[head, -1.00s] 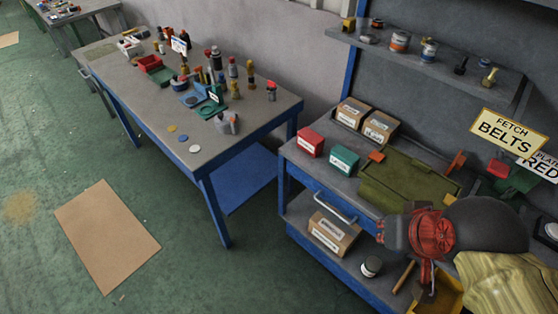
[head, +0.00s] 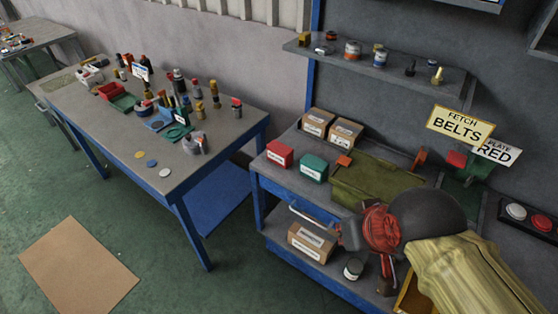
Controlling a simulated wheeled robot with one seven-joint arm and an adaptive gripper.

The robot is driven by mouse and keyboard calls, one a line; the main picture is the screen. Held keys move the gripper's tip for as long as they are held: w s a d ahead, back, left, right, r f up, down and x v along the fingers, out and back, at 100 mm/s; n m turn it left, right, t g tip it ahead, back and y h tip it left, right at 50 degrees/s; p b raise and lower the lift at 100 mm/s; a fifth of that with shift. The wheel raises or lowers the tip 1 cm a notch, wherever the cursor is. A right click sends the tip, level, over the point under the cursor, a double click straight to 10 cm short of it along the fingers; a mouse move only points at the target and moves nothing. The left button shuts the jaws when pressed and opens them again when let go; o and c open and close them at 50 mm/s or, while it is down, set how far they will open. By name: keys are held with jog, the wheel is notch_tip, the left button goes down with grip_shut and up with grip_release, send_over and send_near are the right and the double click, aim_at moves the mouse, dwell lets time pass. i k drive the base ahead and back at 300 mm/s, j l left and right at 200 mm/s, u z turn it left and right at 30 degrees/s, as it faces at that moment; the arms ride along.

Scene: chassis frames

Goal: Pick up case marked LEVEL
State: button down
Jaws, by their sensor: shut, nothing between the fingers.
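No label reading LEVEL is legible. A small red case (head: 279,154) and a teal case (head: 314,168) stand side by side on the workbench at the right, their white labels too small to read. A larger olive-green case (head: 372,185) lies right of them, with orange-red parts at its sides. My gripper (head: 346,237) is in front of the bench, lower right, left of my red and dark grey wrist parts. It is shut and empty, apart from the red and teal cases. My arm hides part of the bench front.
Cardboard boxes (head: 318,122) stand behind the small cases. A cardboard box (head: 312,242) and a dark jar (head: 353,268) sit on the lower shelf. Signs (head: 460,124) stand right of the olive case.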

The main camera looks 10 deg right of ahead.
aim_at(314, 169)
jog(key=i+j+z, duration=0.2)
jog(key=j, duration=0.2)
jog(key=j+z, duration=0.2)
jog(key=j, duration=0.2)
jog(key=i+j+z, duration=0.2)
jog(key=j, duration=0.25)
jog(key=z, duration=1.35)
jog(key=k+l, duration=0.05)
